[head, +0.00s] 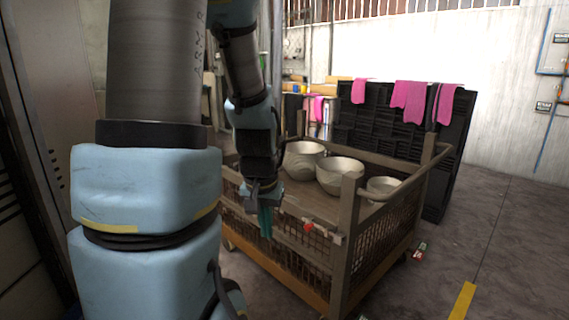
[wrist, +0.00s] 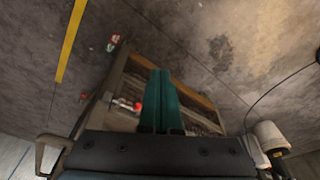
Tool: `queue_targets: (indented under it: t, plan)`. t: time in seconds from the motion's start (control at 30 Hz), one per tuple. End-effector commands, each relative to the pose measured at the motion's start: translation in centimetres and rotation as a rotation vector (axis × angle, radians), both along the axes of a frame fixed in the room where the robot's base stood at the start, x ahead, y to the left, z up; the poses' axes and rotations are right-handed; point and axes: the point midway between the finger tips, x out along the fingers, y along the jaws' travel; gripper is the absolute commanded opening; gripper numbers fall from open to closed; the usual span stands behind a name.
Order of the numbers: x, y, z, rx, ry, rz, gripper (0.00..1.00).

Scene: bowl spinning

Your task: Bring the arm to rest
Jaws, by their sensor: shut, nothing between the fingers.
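My arm stands on the left in the head view, with its forearm hanging down. My gripper (head: 265,222) points downward in front of the near left side of a metal mesh cart. Its teal fingers are together with nothing between them; they also show in the wrist view (wrist: 160,85). The gripper appears apart from the bowls. Three metal bowls sit in the cart: a left bowl (head: 303,165), a middle bowl (head: 338,178) and a smaller right bowl (head: 382,187).
The brown cart (head: 345,240) has mesh walls and raised corner posts close to my gripper. A black panel (head: 385,125) with pink cloths (head: 409,100) stands behind it. Concrete floor (head: 500,230) is open at right, with a yellow stripe (head: 462,302).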

Motion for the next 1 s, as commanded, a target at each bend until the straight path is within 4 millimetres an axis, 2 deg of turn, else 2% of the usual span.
queue_targets:
  t: [0.2, 0.57, 0.73, 0.83, 1.0]
  plan:
    - [-4.7, 3.0, 1.7, -0.001, 0.068, 0.13, 0.0]
    - [-4.5, 2.8, 8.8, 0.0, 0.07, 0.123, 0.0]
    - [-4.5, 2.8, 12.6, -0.001, 0.069, 0.123, 0.0]
    - [-4.5, 2.8, 13.9, -0.001, 0.07, 0.123, 0.0]
    - [-4.5, 2.8, 14.5, -0.001, 0.069, 0.122, 0.0]
